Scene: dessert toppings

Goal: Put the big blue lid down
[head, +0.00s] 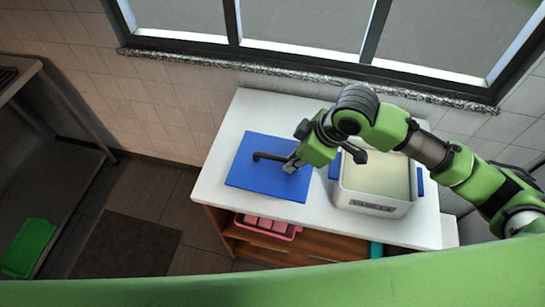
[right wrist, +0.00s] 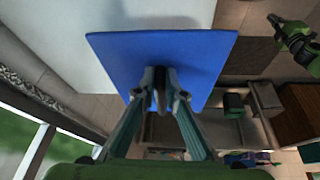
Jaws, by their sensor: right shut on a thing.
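The big blue lid (head: 243,178) is a flat square plate with a dark bar handle (head: 268,157), over the left part of the white counter. My right gripper (head: 291,165) is shut on the handle. In the right wrist view the blue lid (right wrist: 205,60) lies level beyond the fingers (right wrist: 160,85), which close around the handle's dark bar. A shadow shows on the counter past the lid, but I cannot tell the gap beneath it. My left gripper is not in the head view; a green part with dark prongs at the right wrist view's upper right may be it.
A white container (head: 375,205) with blue side handles and pale contents stands open on the right of the counter (head: 235,125). A pink tray (head: 268,227) sits on the shelf below. A window (head: 310,25) is behind. A green item (head: 28,247) lies at the far left.

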